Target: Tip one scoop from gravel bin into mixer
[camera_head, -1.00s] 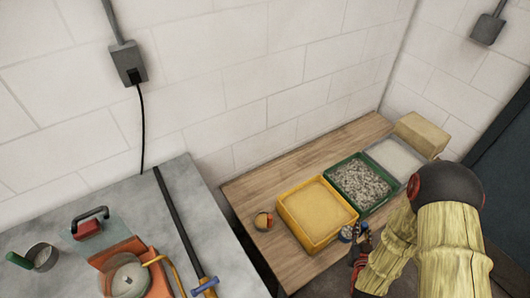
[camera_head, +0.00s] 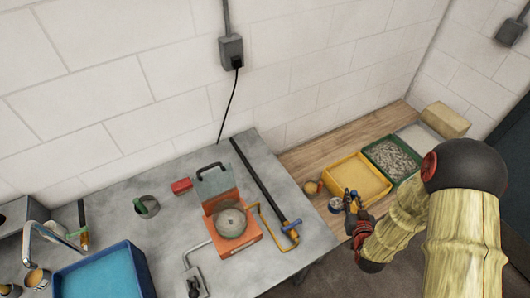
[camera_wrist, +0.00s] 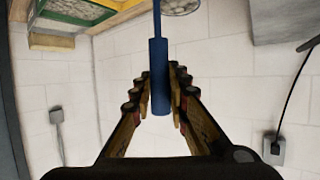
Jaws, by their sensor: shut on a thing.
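My gripper (camera_head: 355,212) is shut on the blue handle of a scoop; the handle (camera_wrist: 159,75) stands between the fingers in the wrist view. The scoop's round bowl (camera_head: 335,205) is beside the front left corner of the yellow bin, and greyish speckled contents show in it at the wrist view's top edge. The green gravel bin (camera_head: 404,183) holds grey stones, right of the yellow bin. The mixer (camera_head: 230,222), a round grey drum on an orange base with a raised clear guard, stands on the grey counter, left of my gripper.
The yellow bin (camera_head: 345,190) of sand lies closest to the scoop, with an orange ball (camera_head: 312,188) beside it. A blue tray (camera_head: 105,275) is far left.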

